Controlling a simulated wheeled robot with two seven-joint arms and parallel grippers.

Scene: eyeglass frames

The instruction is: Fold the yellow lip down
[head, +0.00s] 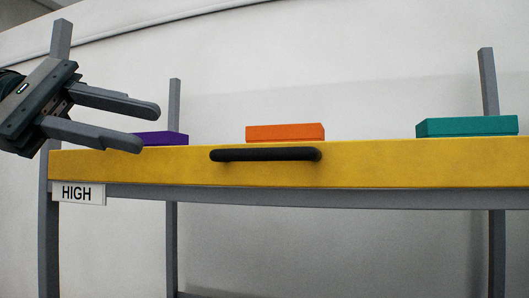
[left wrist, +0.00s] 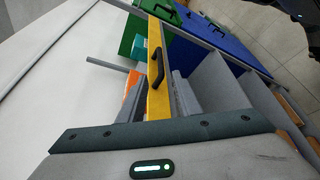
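The yellow lip (head: 400,165) stands upright as a long board along the front of the high shelf. A black bar handle (head: 265,154) is on its front face. The lip (left wrist: 158,100) and its handle (left wrist: 155,66) also show in the left wrist view. My left gripper (head: 150,125) is open and empty near the lip's left end, left of the handle. Its fingers point right, and the lower one overlaps the lip's top edge in the picture; I cannot tell whether it touches. My right gripper is not in view.
Purple (head: 165,138), orange (head: 285,132) and teal (head: 467,126) boxes show above the lip, behind it. A HIGH label (head: 78,193) hangs under its left end. Grey posts (head: 62,40) frame the shelf. Green (left wrist: 128,38) and blue (left wrist: 210,50) panels show farther off.

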